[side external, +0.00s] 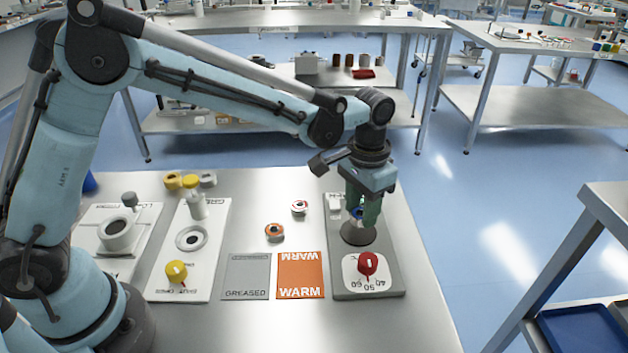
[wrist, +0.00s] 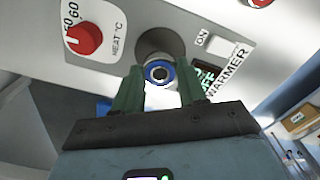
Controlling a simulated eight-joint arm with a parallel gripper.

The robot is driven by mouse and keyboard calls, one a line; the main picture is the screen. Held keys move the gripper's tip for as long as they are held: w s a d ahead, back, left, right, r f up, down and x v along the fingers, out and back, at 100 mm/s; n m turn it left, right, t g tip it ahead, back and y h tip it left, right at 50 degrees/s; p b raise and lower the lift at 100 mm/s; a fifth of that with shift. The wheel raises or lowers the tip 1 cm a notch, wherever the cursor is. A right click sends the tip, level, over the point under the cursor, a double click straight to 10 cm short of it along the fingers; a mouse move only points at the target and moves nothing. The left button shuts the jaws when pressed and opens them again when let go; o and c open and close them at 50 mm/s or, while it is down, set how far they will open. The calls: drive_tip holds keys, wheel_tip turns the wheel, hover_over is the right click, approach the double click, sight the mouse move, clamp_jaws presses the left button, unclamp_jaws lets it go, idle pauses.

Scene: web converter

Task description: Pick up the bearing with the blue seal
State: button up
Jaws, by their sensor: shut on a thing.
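The bearing with the blue seal (wrist: 158,74) shows in the wrist view as a metal ring with a blue band, between the green fingers of my gripper (wrist: 159,90). My gripper is shut on it. In the side view my gripper (side external: 362,212) points down over the warmer, and a bit of the blue seal (side external: 356,212) shows between its fingers. The bearing is above the warmer's dark round plate (side external: 358,234). I cannot tell whether it touches the plate.
The grey warmer (side external: 385,280) has a red heat knob (side external: 367,263) in front. Two other bearings, one further back (side external: 299,206) and one orange-sided (side external: 274,231), lie left of it. An orange WARM mat (side external: 301,275) and a grey GREASED mat (side external: 246,276) lie in front.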

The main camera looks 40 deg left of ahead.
drive_tip(key=shift+r, duration=1.5)
